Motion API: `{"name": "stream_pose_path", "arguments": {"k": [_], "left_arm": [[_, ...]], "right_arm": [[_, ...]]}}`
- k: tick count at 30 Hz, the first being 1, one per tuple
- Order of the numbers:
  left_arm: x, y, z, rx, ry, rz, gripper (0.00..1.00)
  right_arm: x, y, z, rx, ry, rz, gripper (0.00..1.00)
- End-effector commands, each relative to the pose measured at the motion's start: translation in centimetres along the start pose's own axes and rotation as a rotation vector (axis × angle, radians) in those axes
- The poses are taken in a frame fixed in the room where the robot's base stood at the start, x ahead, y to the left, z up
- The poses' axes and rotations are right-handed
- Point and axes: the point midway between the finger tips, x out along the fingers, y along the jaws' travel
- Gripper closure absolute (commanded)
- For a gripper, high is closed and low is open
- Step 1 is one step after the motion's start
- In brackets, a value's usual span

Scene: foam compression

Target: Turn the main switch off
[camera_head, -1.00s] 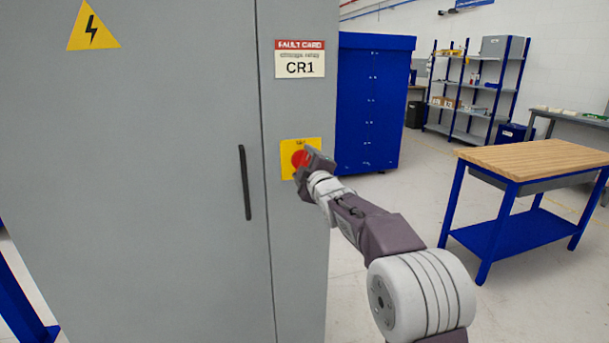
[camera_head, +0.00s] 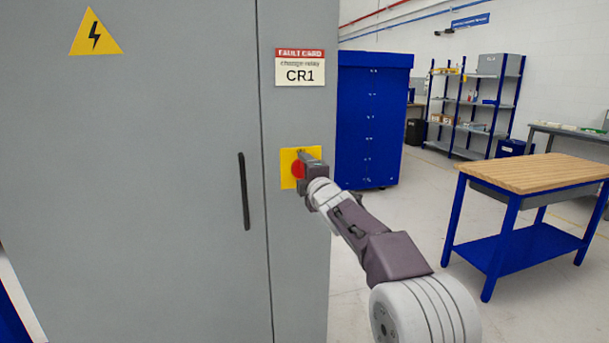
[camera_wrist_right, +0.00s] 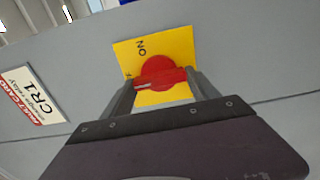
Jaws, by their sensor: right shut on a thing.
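The main switch is a red rotary knob (camera_wrist_right: 160,73) on a yellow plate (camera_wrist_right: 124,52), mounted on the grey cabinet's narrow right panel. "ON" is printed on the plate in the right wrist view. In the head view the knob (camera_head: 298,169) is partly hidden by my right gripper (camera_head: 306,170). In the right wrist view my right gripper (camera_wrist_right: 160,82) has one finger on each side of the knob's handle and is shut on it. A pale mark shows on the handle's left end. My left gripper is not in view.
The grey cabinet (camera_head: 180,130) has a black door handle (camera_head: 244,191) and a fault card (camera_head: 300,68) reading "CR1". A blue cabinet (camera_head: 370,120) stands behind it. A workbench with a wooden top (camera_head: 535,172) stands at right, with open floor between.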

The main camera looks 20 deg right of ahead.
Motion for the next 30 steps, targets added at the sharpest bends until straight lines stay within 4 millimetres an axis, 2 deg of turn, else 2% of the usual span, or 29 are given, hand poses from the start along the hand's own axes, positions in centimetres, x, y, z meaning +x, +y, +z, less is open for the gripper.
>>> {"name": "stream_pose_path", "arguments": {"k": [7,8,10,20,23,30], "left_arm": [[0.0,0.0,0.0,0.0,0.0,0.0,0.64],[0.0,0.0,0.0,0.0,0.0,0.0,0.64],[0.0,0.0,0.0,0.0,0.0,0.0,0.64],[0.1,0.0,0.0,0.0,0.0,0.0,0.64],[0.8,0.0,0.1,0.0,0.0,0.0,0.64],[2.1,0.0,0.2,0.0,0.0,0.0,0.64]], "right_arm": [[0.0,-0.2,-0.1,-0.004,0.001,-0.004,0.71],[0.0,-0.2,-0.1,-0.005,0.001,-0.004,0.28],[0.0,-0.2,-0.1,-0.004,0.001,-0.004,0.09],[-0.2,-0.1,0.0,-0.002,0.0,-0.002,0.09],[-1.3,-0.3,0.0,-0.002,0.0,0.0,0.09],[-6.3,-0.2,0.0,-0.002,0.0,-0.001,0.09]]}}
